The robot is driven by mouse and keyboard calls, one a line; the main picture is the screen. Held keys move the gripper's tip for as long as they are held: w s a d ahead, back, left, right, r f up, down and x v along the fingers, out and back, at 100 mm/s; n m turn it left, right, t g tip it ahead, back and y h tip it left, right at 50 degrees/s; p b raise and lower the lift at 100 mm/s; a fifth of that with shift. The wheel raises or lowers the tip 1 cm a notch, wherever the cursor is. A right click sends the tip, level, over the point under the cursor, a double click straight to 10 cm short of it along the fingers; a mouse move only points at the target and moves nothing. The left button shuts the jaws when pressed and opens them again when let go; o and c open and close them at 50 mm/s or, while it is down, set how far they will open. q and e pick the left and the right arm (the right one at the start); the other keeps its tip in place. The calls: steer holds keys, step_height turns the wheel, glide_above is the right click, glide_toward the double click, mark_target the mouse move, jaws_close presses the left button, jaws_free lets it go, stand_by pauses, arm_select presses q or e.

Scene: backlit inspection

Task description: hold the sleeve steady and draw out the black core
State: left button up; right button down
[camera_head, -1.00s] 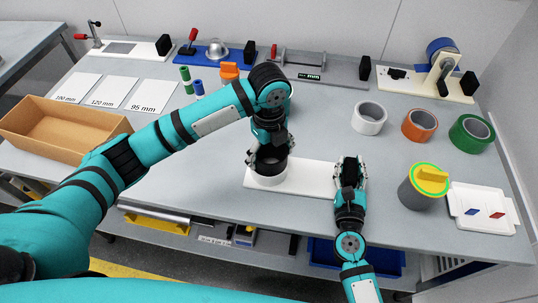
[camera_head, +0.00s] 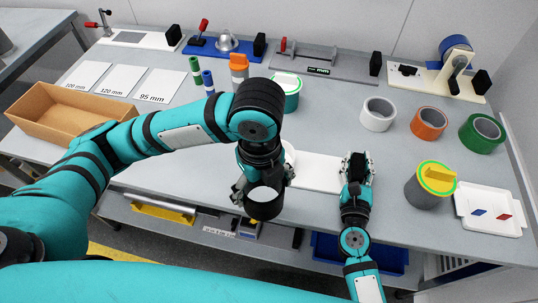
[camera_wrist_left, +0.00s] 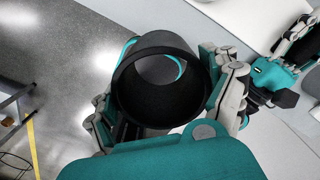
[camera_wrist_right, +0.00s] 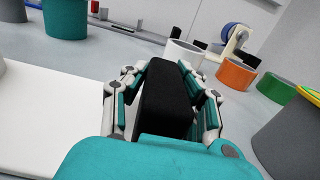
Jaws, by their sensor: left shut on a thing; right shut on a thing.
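The black core (camera_head: 263,211) is an open tube. My left gripper (camera_head: 263,196) is shut on it and holds it near the table's front edge, clear of the sleeve; its dark hollow faces the left wrist view (camera_wrist_left: 160,98). The white sleeve (camera_head: 289,153) stands on the white base board (camera_head: 316,172), mostly hidden behind my left arm. My right gripper (camera_head: 357,168) is at the board's right end, shut on a black block (camera_wrist_right: 166,104), as the right wrist view shows.
White (camera_head: 378,114), orange (camera_head: 428,123) and green (camera_head: 482,133) rings stand at the right. A grey cylinder with a yellow-topped lid (camera_head: 425,187) and a white tray (camera_head: 486,213) are beyond my right gripper. A cardboard box (camera_head: 45,125) is at the left.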

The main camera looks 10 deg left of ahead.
arm_select(q)
steer(key=shift+s, duration=1.7)
arm_select(e)
steer(key=shift+f, duration=0.25)
steer(key=c, duration=0.9)
jaws_free()
steer(key=shift+r, duration=0.1)
steer(key=shift+c, duration=0.2)
steer(key=s, duration=1.2)
steer(key=shift+d, duration=0.1)
